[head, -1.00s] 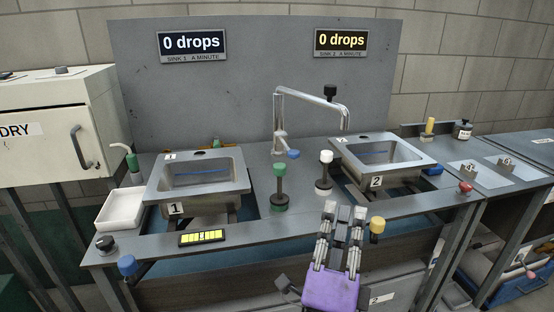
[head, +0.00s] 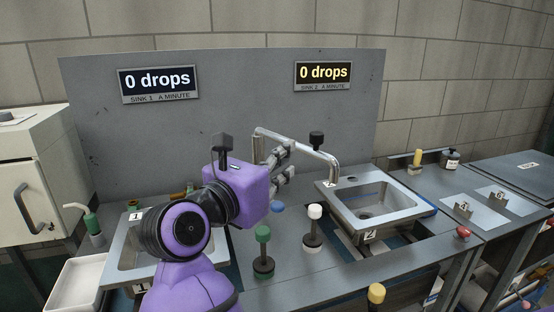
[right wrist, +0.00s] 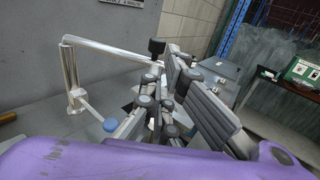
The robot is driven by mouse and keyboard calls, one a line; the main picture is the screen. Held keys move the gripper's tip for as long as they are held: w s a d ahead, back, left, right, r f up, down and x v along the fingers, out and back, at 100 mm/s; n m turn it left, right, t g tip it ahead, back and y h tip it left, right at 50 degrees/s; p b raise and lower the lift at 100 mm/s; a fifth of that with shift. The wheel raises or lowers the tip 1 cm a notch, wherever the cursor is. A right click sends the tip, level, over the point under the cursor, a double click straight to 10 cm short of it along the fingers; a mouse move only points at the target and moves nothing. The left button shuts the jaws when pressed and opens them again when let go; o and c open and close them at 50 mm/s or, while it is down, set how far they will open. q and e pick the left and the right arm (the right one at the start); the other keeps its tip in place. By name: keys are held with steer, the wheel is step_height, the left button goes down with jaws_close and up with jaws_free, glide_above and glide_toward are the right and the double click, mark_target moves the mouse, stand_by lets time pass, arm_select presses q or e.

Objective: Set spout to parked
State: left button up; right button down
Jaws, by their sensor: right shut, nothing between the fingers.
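The chrome spout (head: 296,141) rises from a post at the back of the counter. A black knob (head: 317,138) stands on the arm. My right gripper (head: 287,161) is shut and empty, its fingers pointing right just below the spout arm in the head view. The right wrist view shows the spout (right wrist: 100,46) beyond and left of the fingers (right wrist: 185,85); I cannot tell whether they touch. My gripper partly hides the spout's post in the head view. My left gripper is not in view.
A green-topped knob (head: 263,240) and a white-topped knob (head: 314,218) stand on the counter in front. Sink 1 (head: 115,270) is partly hidden by my arm. The grey back panel (head: 225,95) carries two signs, both reading 0 drops.

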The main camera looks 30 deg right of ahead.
mark_target(316, 140)
steer(key=p+x, duration=0.2)
steer(key=x, duration=0.8)
steer(key=shift+w+d, duration=0.1)
steer(key=shift+d, duration=0.1)
steer(key=shift+d, duration=0.15)
